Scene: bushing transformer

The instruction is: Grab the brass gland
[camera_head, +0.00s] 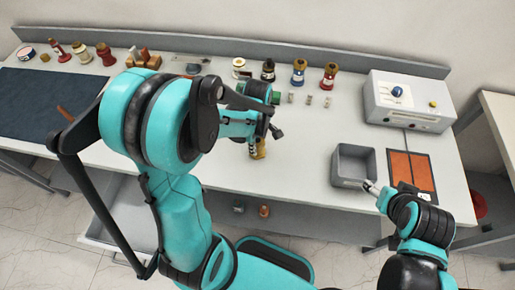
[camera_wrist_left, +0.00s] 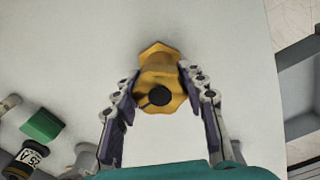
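The brass gland (camera_wrist_left: 160,78) is a golden, hex-flanged fitting with a dark round hole, in the middle of the left wrist view. In the head view the gland (camera_head: 259,150) is on the table, partly hidden by my left arm. My left gripper (camera_wrist_left: 158,75) is spread around it, one finger on each side, with the tips very close to its sides. Contact cannot be told. In the head view my left gripper (camera_head: 265,131) is just above the gland. My right gripper (camera_head: 370,187) is by the grey bin's front corner, too small to read.
A grey open bin (camera_head: 345,183) and an orange panel (camera_head: 410,170) are at the right. A white box (camera_head: 408,100) stands behind them. Several bushings line the back, including a blue one (camera_head: 299,72) and a red one (camera_head: 329,76). A green block (camera_wrist_left: 42,124) lies left of the gripper.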

